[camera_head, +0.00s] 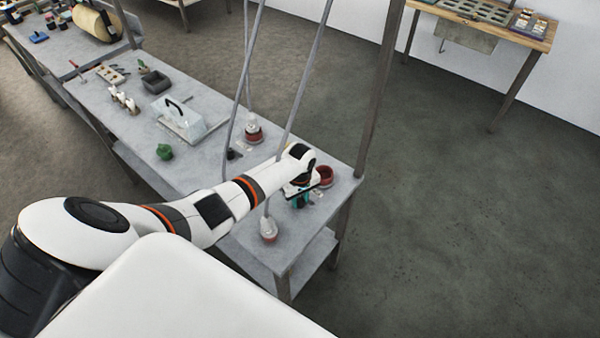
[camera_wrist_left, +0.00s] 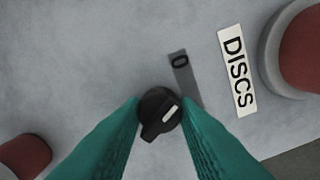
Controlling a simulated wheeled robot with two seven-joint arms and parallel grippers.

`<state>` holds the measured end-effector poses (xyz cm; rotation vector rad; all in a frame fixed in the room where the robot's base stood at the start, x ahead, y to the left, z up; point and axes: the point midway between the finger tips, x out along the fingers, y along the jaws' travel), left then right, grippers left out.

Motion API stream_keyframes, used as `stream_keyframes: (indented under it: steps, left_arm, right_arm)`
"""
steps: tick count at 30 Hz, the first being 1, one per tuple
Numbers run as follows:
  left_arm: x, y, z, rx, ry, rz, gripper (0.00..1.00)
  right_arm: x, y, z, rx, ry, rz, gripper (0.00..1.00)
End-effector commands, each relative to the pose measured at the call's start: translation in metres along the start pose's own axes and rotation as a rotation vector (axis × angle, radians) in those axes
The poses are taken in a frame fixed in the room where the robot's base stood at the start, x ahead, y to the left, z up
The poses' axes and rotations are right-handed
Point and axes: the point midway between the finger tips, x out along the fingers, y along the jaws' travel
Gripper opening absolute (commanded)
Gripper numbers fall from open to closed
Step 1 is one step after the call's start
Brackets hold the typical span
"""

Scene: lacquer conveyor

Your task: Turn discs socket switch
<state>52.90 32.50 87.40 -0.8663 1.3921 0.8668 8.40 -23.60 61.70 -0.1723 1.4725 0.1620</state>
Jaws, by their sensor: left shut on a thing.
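A black rotary switch knob (camera_wrist_left: 158,112) with a white pointer line sits on the grey table in the left wrist view. A small grey plate marked "0" (camera_wrist_left: 180,62) lies beside it. A white label reading "DISCS" (camera_wrist_left: 237,72) lies to the right of the plate. My left gripper (camera_wrist_left: 160,118), with green fingers, is shut on the knob, one finger on each side. In the head view my left gripper (camera_head: 299,198) is low over the near right end of the table, and the knob is hidden there. My right gripper is not in view.
A red-topped round thing (camera_wrist_left: 304,50) stands right of the label, and another red one (camera_wrist_left: 24,156) is at lower left. Grey poles rise from the grey table (camera_head: 222,153). A clear-sided box (camera_head: 183,122) and a green item (camera_head: 164,152) stand farther along it.

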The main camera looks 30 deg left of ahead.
Motion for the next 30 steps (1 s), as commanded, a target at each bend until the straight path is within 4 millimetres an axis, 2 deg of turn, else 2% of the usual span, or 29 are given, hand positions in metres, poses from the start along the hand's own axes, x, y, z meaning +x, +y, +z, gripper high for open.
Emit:
stream_keyframes:
  steps: [8, 9, 12, 13, 23, 26, 30]
  left_arm:
    - [-0.001, 0.0, 0.002, -0.003, -0.003, -0.002, 0.05]
    - [-0.001, 0.0, 0.002, -0.003, -0.003, -0.002, 0.31]
    - [-0.001, 0.0, 0.002, -0.002, -0.002, -0.001, 0.47]
    - [-0.001, 0.0, 0.002, -0.002, -0.002, -0.001, 0.5]
    - [-0.003, 0.0, 0.001, -0.001, -0.001, -0.001, 0.5]
    - [-0.013, 0.0, 0.001, -0.001, -0.001, -0.003, 0.5]
    - [-0.037, -0.001, 0.001, 0.0, -0.002, -0.005, 0.5]
  right_arm:
    - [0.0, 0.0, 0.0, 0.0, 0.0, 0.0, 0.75]
    - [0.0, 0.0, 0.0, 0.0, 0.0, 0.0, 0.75]
    - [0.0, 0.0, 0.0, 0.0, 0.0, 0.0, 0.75]
    - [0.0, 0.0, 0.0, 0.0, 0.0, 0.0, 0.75]
    - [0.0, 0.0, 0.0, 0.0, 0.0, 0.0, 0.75]
    - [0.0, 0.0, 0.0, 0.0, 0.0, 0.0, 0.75]
    - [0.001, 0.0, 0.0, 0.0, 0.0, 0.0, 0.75]
